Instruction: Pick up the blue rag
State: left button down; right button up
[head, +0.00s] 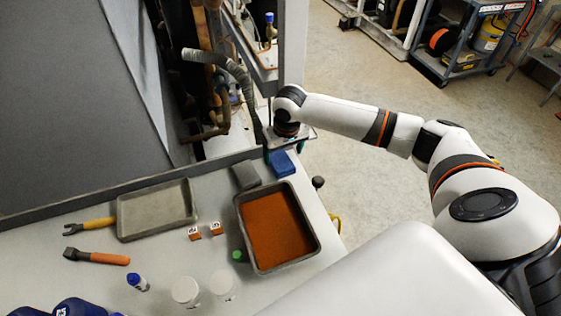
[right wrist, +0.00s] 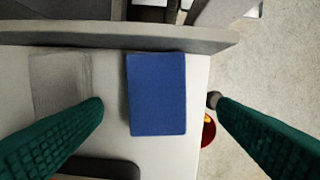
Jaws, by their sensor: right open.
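The blue rag (head: 282,164) lies folded near the back right corner of the table, between the grey rag and the table's right edge. In the right wrist view the blue rag (right wrist: 157,94) is a flat blue rectangle between the two fingers. My right gripper (head: 285,152) is just above and behind it in the head view, partly hidden by its own wrist. In the right wrist view my right gripper (right wrist: 158,102) is open and empty, with green ribbed fingers wide apart on either side of the rag. My left gripper is not in view.
A grey rag (head: 245,176) lies left of the blue one. A tray of rust-brown liquid (head: 275,228) is in front. A raised lip (right wrist: 100,37) runs along the table's back edge. An empty grey tray (head: 157,210) and tools are further left.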

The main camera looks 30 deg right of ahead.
aim_at(281, 161)
jog(key=f, duration=0.3)
jog(key=shift+w+a+f+p, duration=0.15)
jog(key=shift+w+f+p, duration=0.05)
jog(key=shift+w+p, duration=0.15)
jog(key=shift+f, duration=0.15)
jog(key=shift+c, duration=1.1)
jog(key=c, duration=0.9)
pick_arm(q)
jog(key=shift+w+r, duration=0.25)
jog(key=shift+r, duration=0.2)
pick_arm(e)
jog(key=shift+o, duration=0.2)
pick_arm(q)
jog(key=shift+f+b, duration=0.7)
jog(key=shift+b, duration=0.1)
pick_arm(e)
notch_tip(281, 161, up, 10)
